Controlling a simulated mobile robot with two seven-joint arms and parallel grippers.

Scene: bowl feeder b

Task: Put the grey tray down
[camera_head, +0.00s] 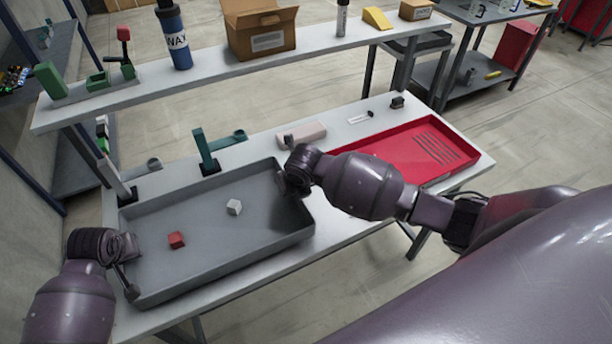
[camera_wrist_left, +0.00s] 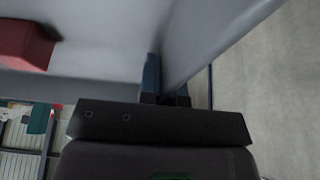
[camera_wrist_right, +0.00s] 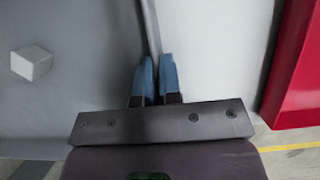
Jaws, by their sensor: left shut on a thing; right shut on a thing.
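The grey tray (camera_head: 225,250) is over the left part of the white table, and I cannot tell whether its bottom touches the tabletop. A red block (camera_head: 176,240) and a white block (camera_head: 234,206) lie inside it. My left gripper (camera_head: 127,280) is shut on the tray's left wall. In the left wrist view its fingers (camera_wrist_left: 165,78) pinch that wall, with the red block (camera_wrist_left: 25,44) beside it. My right gripper (camera_head: 294,187) is shut on the right wall. In the right wrist view its fingers (camera_wrist_right: 157,78) straddle the wall, with the white block (camera_wrist_right: 31,63) inside.
A red tray (camera_head: 455,160) lies to the right on the white table (camera_head: 345,232). Behind the grey tray stand a green upright piece (camera_head: 205,150) and a pale pink block (camera_head: 302,134). A raised shelf (camera_head: 220,75) holds a wax bottle (camera_head: 173,38) and a cardboard box (camera_head: 262,32).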

